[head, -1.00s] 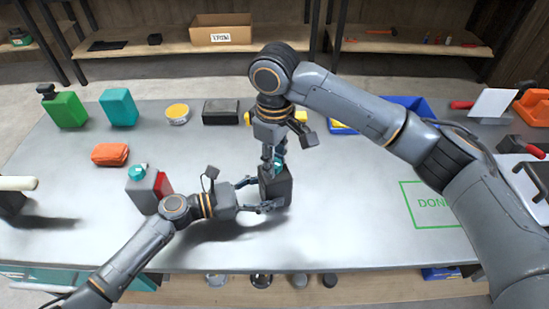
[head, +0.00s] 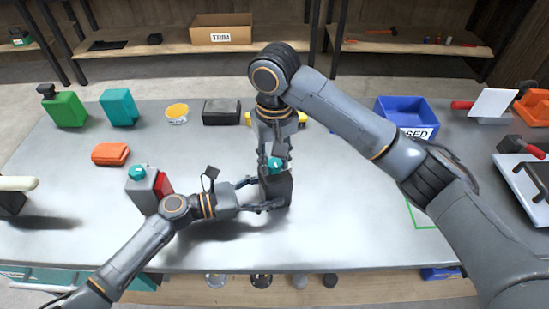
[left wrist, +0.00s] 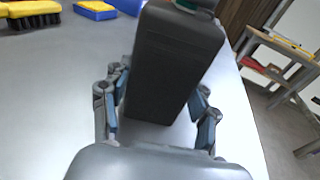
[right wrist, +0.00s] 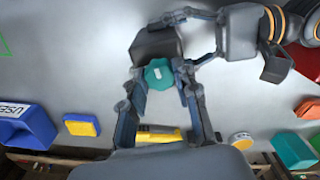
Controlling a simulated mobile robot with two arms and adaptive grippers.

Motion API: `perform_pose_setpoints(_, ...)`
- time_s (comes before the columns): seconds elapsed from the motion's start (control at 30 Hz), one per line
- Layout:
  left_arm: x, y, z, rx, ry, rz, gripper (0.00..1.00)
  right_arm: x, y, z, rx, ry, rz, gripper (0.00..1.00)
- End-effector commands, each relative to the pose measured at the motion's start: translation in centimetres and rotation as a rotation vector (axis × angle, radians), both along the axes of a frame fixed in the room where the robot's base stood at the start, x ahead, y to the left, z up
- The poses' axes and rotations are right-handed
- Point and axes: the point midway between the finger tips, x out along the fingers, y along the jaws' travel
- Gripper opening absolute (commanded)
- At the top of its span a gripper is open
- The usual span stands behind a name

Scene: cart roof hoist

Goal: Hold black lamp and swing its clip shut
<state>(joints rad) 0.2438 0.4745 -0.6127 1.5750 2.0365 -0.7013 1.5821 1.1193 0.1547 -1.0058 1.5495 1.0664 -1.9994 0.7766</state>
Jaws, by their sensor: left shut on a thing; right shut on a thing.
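The black lamp (head: 277,188) stands upright on the bench near its front middle. It fills the middle of the left wrist view (left wrist: 172,65). My left gripper (head: 262,194) is shut on its body from the left, one finger on each side. On the lamp's top is a teal part with a white mark (right wrist: 158,73); I cannot tell whether it is the clip. My right gripper (head: 274,164) points down from above, with its fingers around this teal part. The fingers hide some of the lamp's top, and I cannot make out the clip's position.
A grey lamp-like block (head: 141,190) with a teal top and red side stands left of my left gripper. An orange block (head: 110,154), yellow tin (head: 177,113), dark box (head: 221,112) and blue bin (head: 405,117) lie farther back.

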Motion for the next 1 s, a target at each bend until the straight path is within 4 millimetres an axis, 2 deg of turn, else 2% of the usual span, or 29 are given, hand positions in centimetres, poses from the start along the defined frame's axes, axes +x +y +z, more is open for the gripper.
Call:
perform_pose_setpoints(0.47,-0.12,-0.08,-0.05,0.000,0.000,-0.004,0.30,0.07,0.03,0.04,0.001,-0.003,-0.014,0.00)
perform_pose_setpoints(0.5,-0.13,-0.08,-0.06,0.000,0.000,-0.004,0.30,0.07,0.03,0.04,0.001,-0.003,-0.014,0.36)
perform_pose_setpoints(0.6,-0.12,-0.07,-0.06,0.000,0.001,-0.003,0.30,0.06,0.02,0.04,0.001,-0.002,-0.014,0.54)
perform_pose_setpoints(0.87,-0.08,-0.04,-0.06,0.001,0.001,-0.002,0.30,0.04,-0.01,0.04,0.000,-0.001,-0.013,0.54)
perform_pose_setpoints(1.0,-0.06,-0.03,-0.06,0.001,0.001,-0.001,0.30,0.12,-0.02,0.92,0.001,-0.004,-0.013,0.54)
